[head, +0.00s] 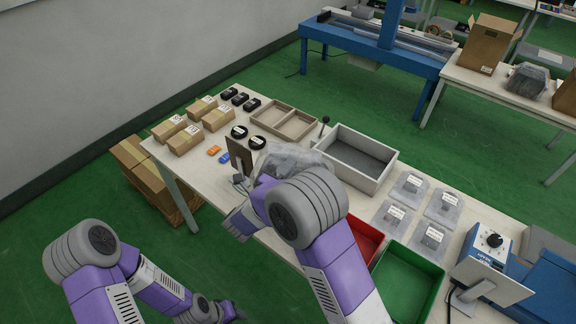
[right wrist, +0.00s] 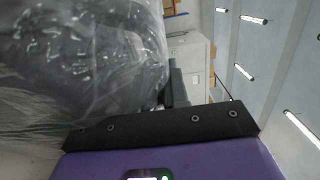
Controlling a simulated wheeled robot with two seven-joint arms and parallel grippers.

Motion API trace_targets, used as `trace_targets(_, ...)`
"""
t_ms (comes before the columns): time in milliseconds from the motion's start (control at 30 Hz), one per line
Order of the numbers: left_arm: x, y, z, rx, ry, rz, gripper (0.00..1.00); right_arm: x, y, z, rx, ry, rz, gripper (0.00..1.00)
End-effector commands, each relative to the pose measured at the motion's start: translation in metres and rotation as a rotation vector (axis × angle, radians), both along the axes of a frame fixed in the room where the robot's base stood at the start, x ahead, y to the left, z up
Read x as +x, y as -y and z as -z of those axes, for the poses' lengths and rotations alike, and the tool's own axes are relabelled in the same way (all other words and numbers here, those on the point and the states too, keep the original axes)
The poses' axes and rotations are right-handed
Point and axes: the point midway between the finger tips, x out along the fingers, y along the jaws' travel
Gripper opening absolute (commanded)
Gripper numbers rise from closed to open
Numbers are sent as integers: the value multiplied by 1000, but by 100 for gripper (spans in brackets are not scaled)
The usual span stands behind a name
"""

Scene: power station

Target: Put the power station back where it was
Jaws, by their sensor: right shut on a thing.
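The power station (head: 288,157), a dark unit in a clear plastic bag, shows on the near table behind my right arm, which hides part of it. In the right wrist view the bagged power station (right wrist: 80,60) fills the upper left, close against the hand. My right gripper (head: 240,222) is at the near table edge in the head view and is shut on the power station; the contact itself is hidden. My left gripper (head: 225,312) is low at the bottom of the head view, away from the table, and its jaws are too small to tell.
A grey open bin (head: 355,160), a wooden divided tray (head: 283,122), small cartons (head: 185,139), a red bin (head: 366,240) and a green bin (head: 410,280) crowd the table. A thin upright panel (head: 239,155) stands near my right arm. An open carton (head: 485,42) is on the far table.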

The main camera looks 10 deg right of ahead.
Motion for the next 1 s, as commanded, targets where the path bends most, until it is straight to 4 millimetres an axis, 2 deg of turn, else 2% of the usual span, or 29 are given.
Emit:
trace_targets(267, 0, 0, 10, 0, 0, 0, 43, 1, 0, 26, -5, 12, 2, 0)
trace_targets(667, 0, 0, 10, 0, 0, 0, 43, 1, 0, 28, -5, 14, 2, 0)
trace_targets(700, 0, 0, 10, 0, 0, 0, 43, 0, 0, 33, 0, -1, 1, 18)
trace_targets(833, 0, 0, 10, 0, 0, 0, 43, 0, 0, 33, 1, -2, 1, 38)
trace_targets(867, 0, 0, 10, 0, 0, 0, 43, 0, 0, 33, 1, -2, 1, 40)
trace_targets(1000, 0, 0, 10, 0, 0, 0, 43, 0, 0, 33, 1, -2, 1, 40)
